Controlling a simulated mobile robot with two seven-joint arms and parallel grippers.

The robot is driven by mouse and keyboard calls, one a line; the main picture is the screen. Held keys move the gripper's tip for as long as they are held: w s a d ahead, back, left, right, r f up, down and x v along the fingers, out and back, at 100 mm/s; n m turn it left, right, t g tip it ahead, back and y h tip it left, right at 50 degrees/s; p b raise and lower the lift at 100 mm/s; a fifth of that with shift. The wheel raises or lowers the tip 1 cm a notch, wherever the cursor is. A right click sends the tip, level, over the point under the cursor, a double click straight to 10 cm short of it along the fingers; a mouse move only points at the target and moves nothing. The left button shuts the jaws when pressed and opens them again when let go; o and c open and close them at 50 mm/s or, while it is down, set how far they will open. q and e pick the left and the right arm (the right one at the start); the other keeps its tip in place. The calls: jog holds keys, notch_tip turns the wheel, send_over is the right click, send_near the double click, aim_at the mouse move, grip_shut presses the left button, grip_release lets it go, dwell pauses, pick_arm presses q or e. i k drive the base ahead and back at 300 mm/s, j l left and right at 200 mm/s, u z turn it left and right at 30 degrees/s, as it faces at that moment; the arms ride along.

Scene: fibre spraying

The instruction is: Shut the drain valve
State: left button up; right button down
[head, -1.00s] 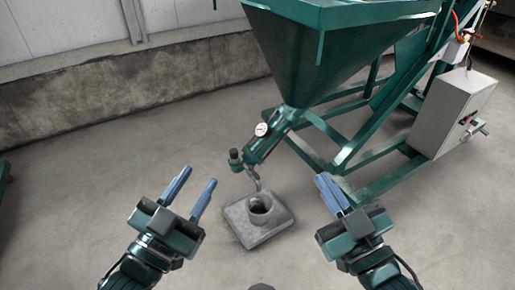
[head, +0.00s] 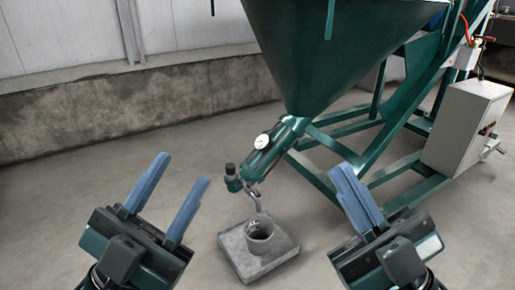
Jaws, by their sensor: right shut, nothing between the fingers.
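The green hopper (head: 325,55) narrows down to a slanted green outlet pipe (head: 278,143) with a round white gauge (head: 262,141) on it. At the pipe's lower end is a small valve body (head: 233,177) with a dark knob on top. A bent grey piece (head: 255,196) hangs from there toward the floor block; whether it is a handle or a spout I cannot tell. My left gripper (head: 178,172) is open and empty, left of the valve and apart from it. My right gripper (head: 347,172) is shut and empty, right of the outlet and apart from it.
A grey square block with a round open socket (head: 231,250) sits on the floor below the outlet. The green frame (head: 370,165) and a grey control box (head: 462,125) stand to the right. A concrete wall (head: 120,115) runs behind. The floor at left is clear.

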aim_at(249, 185)
jog(key=i+j+z, duration=0.1)
jog(key=i, duration=0.5)
jog(key=i+l, duration=0.3)
jog(key=i+z, duration=0.05)
jog(key=i, duration=0.05)
